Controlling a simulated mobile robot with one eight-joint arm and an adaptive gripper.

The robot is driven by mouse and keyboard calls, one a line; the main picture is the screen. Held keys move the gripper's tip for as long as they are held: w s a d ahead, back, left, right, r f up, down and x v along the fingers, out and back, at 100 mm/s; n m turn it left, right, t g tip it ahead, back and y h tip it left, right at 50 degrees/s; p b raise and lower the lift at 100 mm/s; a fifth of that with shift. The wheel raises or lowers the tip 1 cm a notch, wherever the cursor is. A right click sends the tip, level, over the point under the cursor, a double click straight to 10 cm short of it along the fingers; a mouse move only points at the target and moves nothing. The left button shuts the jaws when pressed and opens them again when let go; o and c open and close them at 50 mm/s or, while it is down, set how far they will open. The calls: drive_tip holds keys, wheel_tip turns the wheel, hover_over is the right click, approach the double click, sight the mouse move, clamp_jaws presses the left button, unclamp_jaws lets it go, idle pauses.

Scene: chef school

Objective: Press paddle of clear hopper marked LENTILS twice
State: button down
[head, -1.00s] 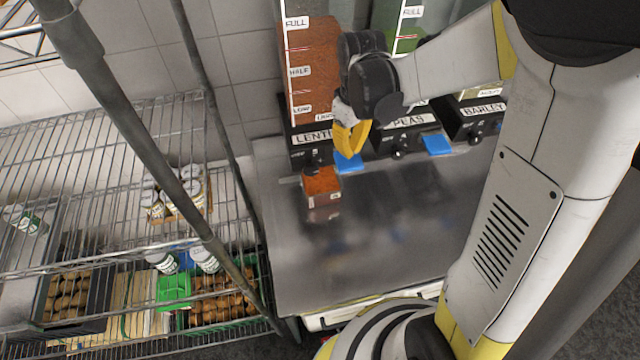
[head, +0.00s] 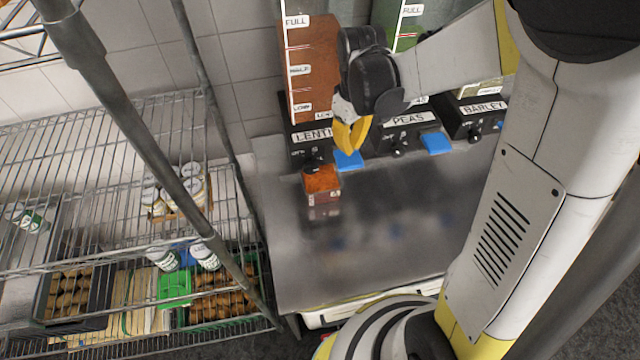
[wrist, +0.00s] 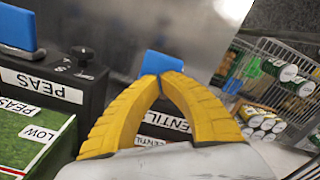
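The clear hopper marked LENTILS (head: 310,75) stands at the back, filled with orange-brown lentils. Its black base carries the label, partly hidden by my gripper. Its blue paddle (head: 348,161) sticks out at the base's lower right; it also shows in the wrist view (wrist: 163,62). My gripper (head: 350,152) points down with its yellow fingertips at the paddle. In the wrist view the fingertips (wrist: 160,76) meet in front of the paddle with nothing between them. I cannot tell whether they touch it. An orange-filled container (head: 321,185) stands below the hopper's spout.
The PEAS hopper (head: 408,120) with its blue paddle (head: 436,143) and the BARLEY hopper (head: 480,106) stand to the right. A wire rack (head: 110,150) with jars and crates stands at the left.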

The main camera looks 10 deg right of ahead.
idle(0.3)
wheel_tip(320, 180, up, 5)
drive_tip(key=p, duration=0.3)
drive_tip(key=shift+r, duration=0.1)
idle(0.5)
drive_tip(key=shift+s+f+b, duration=0.15)
drive_tip(key=shift+f+b, duration=0.25)
drive_tip(key=shift+b, duration=0.1)
drive_tip(key=s+f+m+t+b, duration=0.3)
drive_tip(key=s+f+b, duration=0.3)
drive_tip(key=b, duration=0.8)
drive_tip(key=s+f+m+t+b, duration=0.3)
drive_tip(key=s+f+b, duration=0.3)
drive_tip(key=f+b, duration=0.5)
drive_tip(key=t+b, duration=0.1)
drive_tip(key=b, duration=0.1)
drive_tip(key=shift+s+b, duration=0.25)
drive_tip(key=shift+b, duration=0.15)
